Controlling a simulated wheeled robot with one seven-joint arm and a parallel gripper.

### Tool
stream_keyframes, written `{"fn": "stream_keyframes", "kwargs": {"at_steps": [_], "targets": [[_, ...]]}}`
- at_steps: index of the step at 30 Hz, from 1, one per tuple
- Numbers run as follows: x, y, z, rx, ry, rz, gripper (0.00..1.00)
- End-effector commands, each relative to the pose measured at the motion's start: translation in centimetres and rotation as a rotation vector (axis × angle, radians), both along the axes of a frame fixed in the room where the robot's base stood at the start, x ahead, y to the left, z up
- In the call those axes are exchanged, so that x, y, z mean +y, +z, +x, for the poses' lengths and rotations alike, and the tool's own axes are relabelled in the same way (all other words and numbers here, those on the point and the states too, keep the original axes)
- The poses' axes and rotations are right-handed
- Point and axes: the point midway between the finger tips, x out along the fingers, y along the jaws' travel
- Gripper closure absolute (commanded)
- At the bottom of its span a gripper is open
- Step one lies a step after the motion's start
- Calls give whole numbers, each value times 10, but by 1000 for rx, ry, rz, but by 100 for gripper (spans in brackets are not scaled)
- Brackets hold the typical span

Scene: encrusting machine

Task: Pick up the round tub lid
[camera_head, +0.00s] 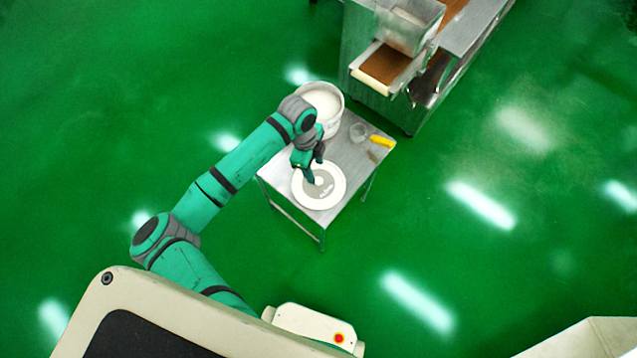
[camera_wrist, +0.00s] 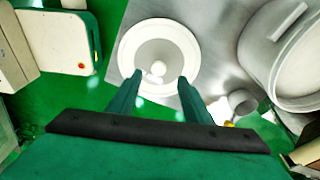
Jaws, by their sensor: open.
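The round tub lid (camera_head: 334,200) is a white disc with a grey middle and a small white knob at its centre. It lies on the near corner of a small metal table (camera_head: 352,157). In the wrist view the lid (camera_wrist: 190,47) is at the top centre, with the knob just beyond my fingertips. My gripper (camera_head: 314,171) is above the lid, fingers pointing down. In the wrist view my gripper (camera_wrist: 156,85) has its two fingers apart with nothing between them. The exact height above the lid is hard to tell.
A white tub (camera_head: 334,118) stands at the table's back left, partly hidden by my arm. A metal machine (camera_head: 362,48) stands behind. Green floor is free around the table.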

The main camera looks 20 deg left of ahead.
Motion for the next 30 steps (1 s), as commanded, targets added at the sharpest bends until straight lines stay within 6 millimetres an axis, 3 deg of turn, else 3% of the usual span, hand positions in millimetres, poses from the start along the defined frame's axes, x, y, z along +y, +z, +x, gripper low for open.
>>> {"fn": "stream_keyframes", "kwargs": {"at_steps": [8, 18, 25, 30], "targets": [[-4, -20, -1, -1, 2, 0, 54], [-12, -61, -3, -1, 2, 1, 54], [-11, -63, -3, -2, 1, 2, 54], [-11, -63, -3, -2, 1, 1, 95]]}}
